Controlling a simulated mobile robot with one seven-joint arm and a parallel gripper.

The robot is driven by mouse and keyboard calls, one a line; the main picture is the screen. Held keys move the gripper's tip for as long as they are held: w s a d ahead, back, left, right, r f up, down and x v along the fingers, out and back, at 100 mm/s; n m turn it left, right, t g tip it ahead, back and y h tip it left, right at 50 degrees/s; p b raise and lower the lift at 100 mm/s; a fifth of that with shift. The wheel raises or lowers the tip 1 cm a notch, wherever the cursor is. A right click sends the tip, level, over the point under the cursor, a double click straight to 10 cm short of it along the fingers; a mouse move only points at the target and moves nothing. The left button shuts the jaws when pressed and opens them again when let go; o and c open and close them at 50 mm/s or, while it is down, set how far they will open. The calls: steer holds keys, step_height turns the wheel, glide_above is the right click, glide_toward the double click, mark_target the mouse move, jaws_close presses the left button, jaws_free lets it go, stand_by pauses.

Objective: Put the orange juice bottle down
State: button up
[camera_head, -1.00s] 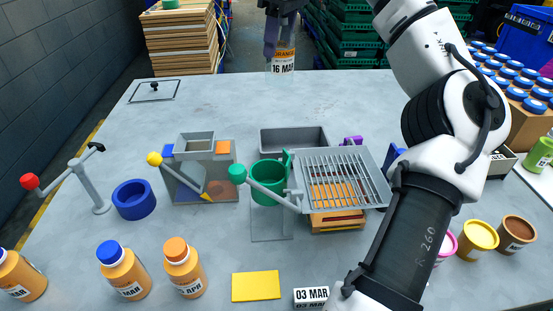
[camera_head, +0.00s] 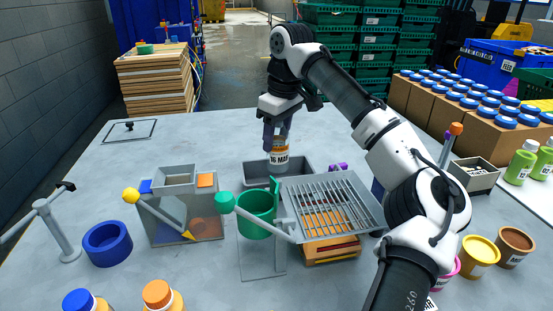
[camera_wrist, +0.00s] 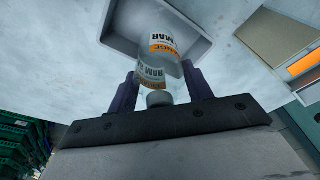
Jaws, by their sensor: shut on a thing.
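My gripper (camera_head: 277,138) points down and is shut on the orange juice bottle (camera_head: 279,156), which has a white label with an orange band and a printed MAR date. The bottle is upright and looks clear. It stands in front of or over the grey open tray (camera_head: 304,168) at the table's middle; I cannot tell whether its base touches the tray. In the wrist view the bottle (camera_wrist: 156,62) is between the two fingers, its grey cap towards my palm, and the tray (camera_wrist: 98,18) lies beyond it.
A green cup (camera_head: 256,215) and a slatted metal grate (camera_head: 330,205) stand just in front of the tray. A grey box with a yellow-knobbed lever (camera_head: 180,205) and a blue ring (camera_head: 107,243) are to the left. The table behind the tray is clear.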

mark_target(276, 156)
steer(key=shift+f, duration=2.9)
steer(key=shift+f, duration=0.1)
steer(key=o, duration=1.2)
steer(key=r, duration=0.4)
steer(key=d+r, duration=0.1)
steer(key=r, duration=0.3)
steer(key=s+r, duration=0.1)
steer(key=r, duration=0.3)
steer(key=shift+d, duration=0.2)
